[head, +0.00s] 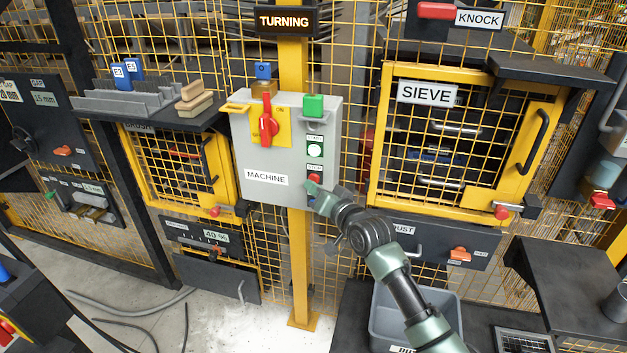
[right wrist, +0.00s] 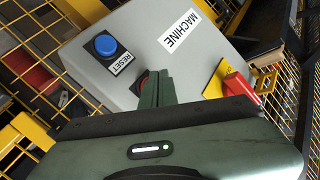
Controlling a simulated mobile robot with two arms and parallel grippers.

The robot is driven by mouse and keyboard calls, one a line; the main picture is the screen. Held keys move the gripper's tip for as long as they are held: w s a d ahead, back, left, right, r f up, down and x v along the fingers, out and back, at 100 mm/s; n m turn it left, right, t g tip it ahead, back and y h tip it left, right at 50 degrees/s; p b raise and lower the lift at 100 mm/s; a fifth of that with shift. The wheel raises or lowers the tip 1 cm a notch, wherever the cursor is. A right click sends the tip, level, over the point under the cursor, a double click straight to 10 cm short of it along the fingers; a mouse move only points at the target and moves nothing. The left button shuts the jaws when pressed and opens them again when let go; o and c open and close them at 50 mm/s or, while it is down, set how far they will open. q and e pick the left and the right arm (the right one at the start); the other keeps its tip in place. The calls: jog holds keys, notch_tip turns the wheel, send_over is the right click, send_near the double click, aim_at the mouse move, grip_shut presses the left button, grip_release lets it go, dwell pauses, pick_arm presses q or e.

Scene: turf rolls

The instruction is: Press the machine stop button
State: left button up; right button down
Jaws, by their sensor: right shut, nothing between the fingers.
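The grey machine box (head: 265,160) hangs on a yellow post and carries a "MACHINE" label. In the right wrist view the shut fingers (right wrist: 157,92) point at the box and partly hide a red button (right wrist: 138,86). My left gripper is not in view.
A red rotary switch (head: 266,122) on a yellow plate is on the box's upper left. A blue reset button (right wrist: 106,44) shows in the right wrist view. The sieve door (head: 520,160) is right of the box. A grey bin (head: 380,310) stands below my right arm.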

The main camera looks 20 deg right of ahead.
jog(key=shift+w+d, duration=0.3)
jog(key=shift+w, duration=0.1)
dwell(0.8)
jog(key=shift+s+a+p, duration=0.45)
jog(key=shift+s+p, duration=0.25)
